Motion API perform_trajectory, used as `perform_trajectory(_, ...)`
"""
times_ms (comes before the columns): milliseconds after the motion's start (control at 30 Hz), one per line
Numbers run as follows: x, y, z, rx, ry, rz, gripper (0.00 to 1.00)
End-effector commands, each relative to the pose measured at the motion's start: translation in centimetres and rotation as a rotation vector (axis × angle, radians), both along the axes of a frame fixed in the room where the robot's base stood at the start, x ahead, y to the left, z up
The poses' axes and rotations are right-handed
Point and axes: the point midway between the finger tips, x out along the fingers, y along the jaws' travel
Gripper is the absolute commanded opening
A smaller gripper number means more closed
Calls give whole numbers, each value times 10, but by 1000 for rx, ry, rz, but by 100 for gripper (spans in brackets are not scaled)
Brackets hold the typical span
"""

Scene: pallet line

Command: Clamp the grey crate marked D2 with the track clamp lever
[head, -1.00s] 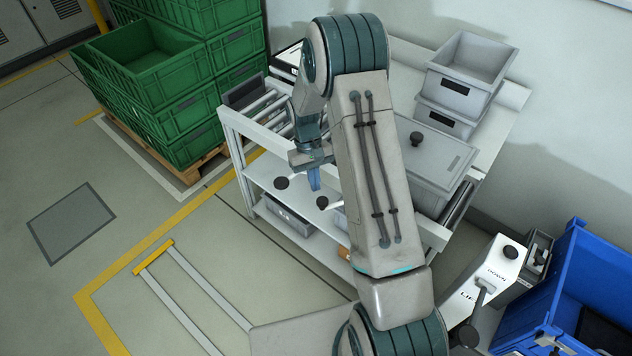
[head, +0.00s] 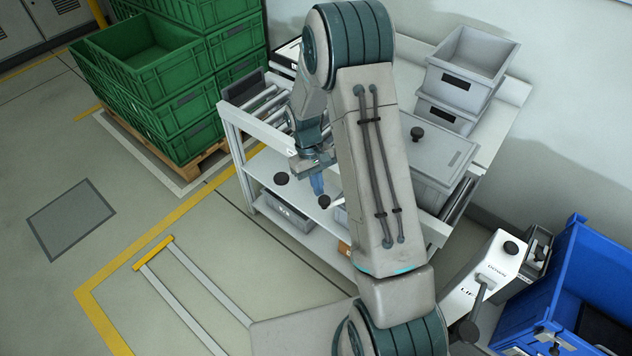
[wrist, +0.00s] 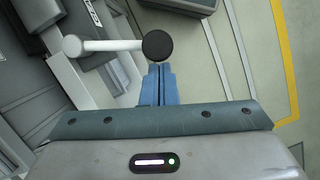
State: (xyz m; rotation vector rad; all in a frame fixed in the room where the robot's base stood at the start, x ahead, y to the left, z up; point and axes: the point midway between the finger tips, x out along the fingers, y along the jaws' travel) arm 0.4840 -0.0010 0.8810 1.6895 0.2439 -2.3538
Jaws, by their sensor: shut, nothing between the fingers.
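My gripper (head: 318,184) is shut and empty, with its blue fingers pointing down at the front edge of the roller bench. In the wrist view its fingertips (wrist: 160,70) lie right at a black round knob (wrist: 158,46) on a white lever arm (wrist: 108,46); I cannot tell whether they touch it. The same knob shows in the head view (head: 324,201) just below the fingertips. A second black knob (head: 281,178) is to its left. A lidded grey crate (head: 436,150) sits on the bench, partly hidden by my arm. No D2 mark is readable.
Stacked grey crates (head: 475,52) stand at the bench's back right. Stacked green crates (head: 165,80) are at the left. A white lift control box (head: 492,268) and a blue bin (head: 570,270) are at the lower right.

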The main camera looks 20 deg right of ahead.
Motion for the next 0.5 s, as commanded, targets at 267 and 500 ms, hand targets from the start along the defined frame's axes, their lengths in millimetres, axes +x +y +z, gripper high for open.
perform_trajectory(267,-29,0,-2,0,1,225,0)
perform_trajectory(500,-52,-5,-2,0,0,416,0)
